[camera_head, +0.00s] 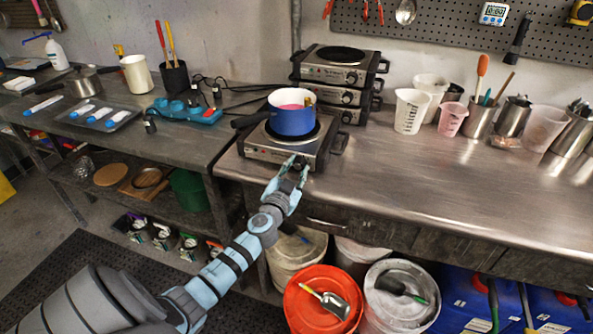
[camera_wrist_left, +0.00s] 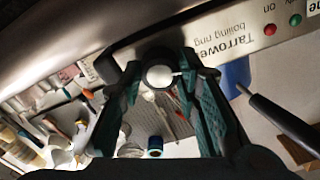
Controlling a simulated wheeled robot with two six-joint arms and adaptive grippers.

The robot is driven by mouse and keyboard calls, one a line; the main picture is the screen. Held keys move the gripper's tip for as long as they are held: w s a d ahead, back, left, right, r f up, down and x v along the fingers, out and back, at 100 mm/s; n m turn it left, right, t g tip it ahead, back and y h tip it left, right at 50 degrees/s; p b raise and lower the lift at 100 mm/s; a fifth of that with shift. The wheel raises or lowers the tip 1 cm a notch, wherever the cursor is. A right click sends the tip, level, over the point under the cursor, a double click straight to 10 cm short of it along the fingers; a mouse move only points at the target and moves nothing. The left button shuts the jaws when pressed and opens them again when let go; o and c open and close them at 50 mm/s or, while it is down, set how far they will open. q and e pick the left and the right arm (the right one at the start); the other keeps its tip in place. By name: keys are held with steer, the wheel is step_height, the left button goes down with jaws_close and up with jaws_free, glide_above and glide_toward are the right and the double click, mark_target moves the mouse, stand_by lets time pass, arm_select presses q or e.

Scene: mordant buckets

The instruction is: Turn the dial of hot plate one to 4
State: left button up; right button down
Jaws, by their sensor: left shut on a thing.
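The hot plate (camera_head: 264,148) stands at the front edge of the steel counter with a blue pot (camera_head: 292,122) on top. My left gripper (camera_head: 295,167) reaches its front panel from below. In the left wrist view the panel (camera_wrist_left: 225,38) appears upside down, lettered "Tarrowe boiling ring", with a red and a green light. The round dial (camera_wrist_left: 159,76) has a pale face and a dark surround, and sits between the two fingers (camera_wrist_left: 160,80) of my left gripper, which is shut on it. The dial's number marks cannot be read. My right gripper is not in view.
More hot plates (camera_head: 341,74) are stacked behind. Measuring jugs (camera_head: 410,111) and utensil pots stand on the counter to the right. The counter's front right is clear. A red bucket (camera_head: 322,300) and a white-lidded bucket (camera_head: 400,293) stand below.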

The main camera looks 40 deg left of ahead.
arm_select(q)
steer(key=m, duration=1.2)
steer(key=shift+m, duration=0.3)
steer(key=m+p, duration=0.1)
steer(key=m, duration=0.2)
steer(key=shift+m, duration=0.4)
steer(key=m, duration=0.3)
steer(key=m+p, duration=0.1)
steer(key=m, duration=0.5)
steer(key=shift+f+m, duration=0.1)
steer(key=shift+m, duration=0.3)
steer(key=o, duration=1.2)
steer(key=shift+c, duration=0.2)
